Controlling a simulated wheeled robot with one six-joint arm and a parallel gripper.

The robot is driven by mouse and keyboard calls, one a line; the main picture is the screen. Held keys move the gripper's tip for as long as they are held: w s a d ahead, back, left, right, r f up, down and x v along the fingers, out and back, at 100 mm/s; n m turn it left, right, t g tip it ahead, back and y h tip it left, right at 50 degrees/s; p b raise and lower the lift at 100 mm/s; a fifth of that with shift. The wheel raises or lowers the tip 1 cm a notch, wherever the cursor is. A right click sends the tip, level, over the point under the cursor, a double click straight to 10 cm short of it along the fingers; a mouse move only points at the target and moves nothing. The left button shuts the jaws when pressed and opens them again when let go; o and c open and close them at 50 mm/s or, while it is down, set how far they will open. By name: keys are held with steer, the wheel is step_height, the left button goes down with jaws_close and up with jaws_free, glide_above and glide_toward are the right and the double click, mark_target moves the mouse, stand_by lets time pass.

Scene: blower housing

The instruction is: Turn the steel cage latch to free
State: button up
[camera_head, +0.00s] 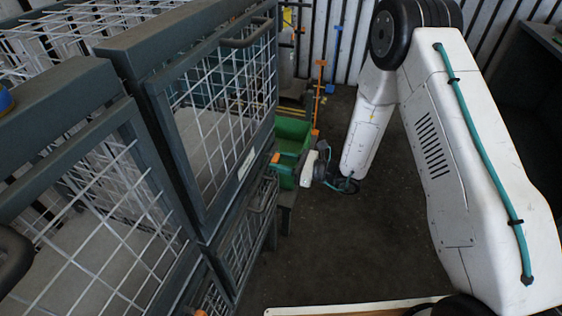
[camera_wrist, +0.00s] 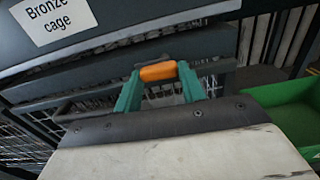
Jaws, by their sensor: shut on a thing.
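My gripper (camera_wrist: 159,76) has teal fingers closed on an orange latch handle (camera_wrist: 158,72) in the wrist view. The handle lies nearly level between the fingertips, in front of dark grey frame bars. A label reading "Bronze cage" (camera_wrist: 54,18) is on the dark frame above and left of it. I see no steel cage label, and I cannot tell which cage this latch belongs to. In the head view, a small orange piece (camera_head: 275,158) shows at the right edge of the cages, beside the white end of my arm; my fingers are too small there to make out.
Grey-framed wire cages (camera_head: 225,110) stand stacked on the left, with bar handles on their fronts. A green bin (camera_head: 291,133) is close to my gripper, and it also shows in the wrist view (camera_wrist: 285,112). An orange-topped post (camera_head: 320,75) stands behind. The dark floor (camera_head: 310,240) is clear.

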steer(key=o, duration=1)
steer(key=shift+d, duration=0.1)
steer(key=v, duration=0.7)
steer(key=shift+s+d+r, duration=0.1)
steer(key=shift+s+d, duration=0.05)
steer(key=shift+d, duration=0.15)
steer(key=s+d+r+n+g+h, duration=0.1)
steer(key=s+r+n+g+h, duration=0.1)
steer(key=s+r+n+g, duration=0.5)
steer(key=s+d+r+n+g+h, duration=0.1)
steer(key=s+r+n+g+h, duration=0.25)
steer(key=s+n+g, duration=0.45)
steer(key=s+d+r+n+t+h, duration=0.2)
steer(key=s+d+r+t+h, duration=0.1)
steer(key=s+d+r, duration=0.2)
steer(key=s+d+r+n+t+h, duration=0.2)
steer(key=s+d+r+t+h, duration=0.1)
steer(key=r, duration=0.5)
steer(key=s+d+r+n+t+h, duration=0.3)
steer(key=s+d+r+t+h, duration=0.1)
steer(key=s+d+r+h, duration=0.1)
steer(key=shift+s+d+r+h, duration=0.1)
steer(key=shift+s+d+r, duration=0.2)
steer(key=shift+s, duration=0.25)
steer(key=shift+s+d+r+h, duration=0.1)
steer(key=shift+s+d+r, duration=0.1)
steer(key=shift+s+d, duration=0.25)
steer(key=shift+s+d+r+h, duration=0.1)
steer(key=shift+s+d+r, duration=0.2)
steer(key=shift+s, duration=0.3)
